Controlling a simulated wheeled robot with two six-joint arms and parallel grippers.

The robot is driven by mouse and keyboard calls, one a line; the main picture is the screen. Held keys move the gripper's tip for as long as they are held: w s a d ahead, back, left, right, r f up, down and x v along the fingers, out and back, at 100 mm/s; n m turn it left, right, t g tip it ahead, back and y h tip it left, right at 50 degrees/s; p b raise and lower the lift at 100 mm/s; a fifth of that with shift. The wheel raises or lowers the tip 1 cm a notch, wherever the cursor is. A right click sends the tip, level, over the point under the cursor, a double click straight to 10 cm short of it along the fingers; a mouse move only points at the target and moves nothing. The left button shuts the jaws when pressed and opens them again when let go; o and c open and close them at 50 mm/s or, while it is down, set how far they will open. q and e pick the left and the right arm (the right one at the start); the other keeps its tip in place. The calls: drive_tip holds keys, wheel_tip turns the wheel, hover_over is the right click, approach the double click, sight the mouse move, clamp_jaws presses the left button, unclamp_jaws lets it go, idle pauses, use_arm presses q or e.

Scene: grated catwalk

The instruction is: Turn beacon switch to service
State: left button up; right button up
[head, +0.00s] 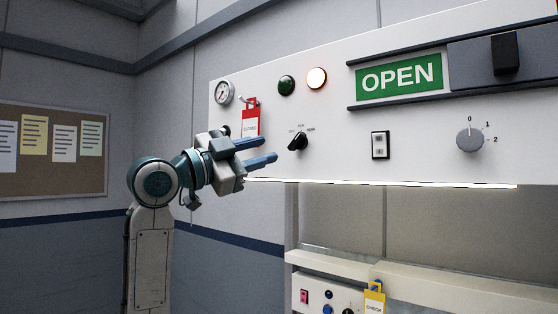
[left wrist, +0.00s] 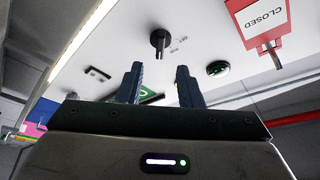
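The switch, a black rotary knob (head: 298,141), sits on the white panel (head: 340,110) with tiny labels above and beside it, too small to read surely. In the head view its handle slants from upper right to lower left. The knob also shows in the left wrist view (left wrist: 160,42), beyond the fingertips and roughly centred between them. My left gripper (head: 272,150) is open and empty, its two blue fingers pointing at the panel just left of the knob in the head view. The fingers appear apart from the knob in the left wrist view (left wrist: 159,70). My right gripper is out of view.
A red tag (head: 251,120) hangs close above my left fingers, near a gauge (head: 223,92). A green lamp (head: 286,85) and a glowing lamp (head: 316,78) sit above the knob. A rocker switch (head: 380,145) and grey dial (head: 470,140) are to the right.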

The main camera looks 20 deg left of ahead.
use_arm(q)
drive_tip(key=b+v, duration=0.1)
drive_tip(key=v, duration=0.2)
drive_tip(key=shift+s+a, duration=0.1)
drive_tip(key=shift+s, duration=0.05)
idle(0.3)
